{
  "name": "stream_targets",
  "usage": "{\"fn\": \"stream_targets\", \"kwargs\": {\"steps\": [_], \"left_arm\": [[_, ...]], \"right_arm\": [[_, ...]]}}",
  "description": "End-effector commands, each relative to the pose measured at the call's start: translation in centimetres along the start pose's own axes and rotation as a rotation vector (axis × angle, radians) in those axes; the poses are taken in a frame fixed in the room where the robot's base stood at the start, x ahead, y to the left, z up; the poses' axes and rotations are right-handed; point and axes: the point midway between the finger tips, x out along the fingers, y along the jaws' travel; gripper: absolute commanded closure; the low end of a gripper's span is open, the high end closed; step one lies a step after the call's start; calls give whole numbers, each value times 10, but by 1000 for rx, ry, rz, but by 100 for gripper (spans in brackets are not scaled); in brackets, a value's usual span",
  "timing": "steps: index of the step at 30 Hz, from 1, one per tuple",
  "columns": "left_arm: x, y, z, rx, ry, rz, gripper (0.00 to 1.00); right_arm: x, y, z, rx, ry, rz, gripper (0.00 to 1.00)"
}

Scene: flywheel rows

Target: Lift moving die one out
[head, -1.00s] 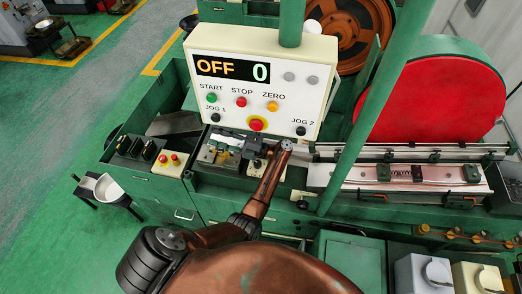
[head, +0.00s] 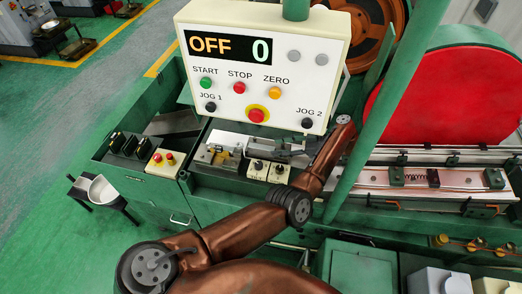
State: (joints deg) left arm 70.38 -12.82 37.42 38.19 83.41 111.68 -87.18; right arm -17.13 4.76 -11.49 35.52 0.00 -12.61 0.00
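My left arm comes in from the bottom and bends up to the right. My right gripper is out of view.
A white control panel (head: 262,75) reading OFF 0 stands above the bed. A green post (head: 375,125) rises right of my wrist. A red wheel guard (head: 440,100) and a rail with a spring (head: 418,176) lie right. Black blocks (head: 130,145) stand in a left tray.

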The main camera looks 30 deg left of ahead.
Motion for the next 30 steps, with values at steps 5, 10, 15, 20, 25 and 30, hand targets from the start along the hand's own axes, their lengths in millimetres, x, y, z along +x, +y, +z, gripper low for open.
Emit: {"fn": "stream_targets", "kwargs": {"steps": [5,10,15,20,25,30], "left_arm": [[21,0,-6,-3,2,-3,60],[46,2,-7,-3,2,-2,60],[56,2,-6,-4,2,0,60],[56,2,-5,-3,2,0,60],[56,2,-5,-4,2,0,70],[56,2,-5,-4,2,0,82]], "right_arm": [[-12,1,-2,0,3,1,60],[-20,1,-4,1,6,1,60],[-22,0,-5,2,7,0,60],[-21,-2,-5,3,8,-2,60],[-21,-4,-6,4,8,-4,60],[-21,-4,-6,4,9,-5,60]]}}
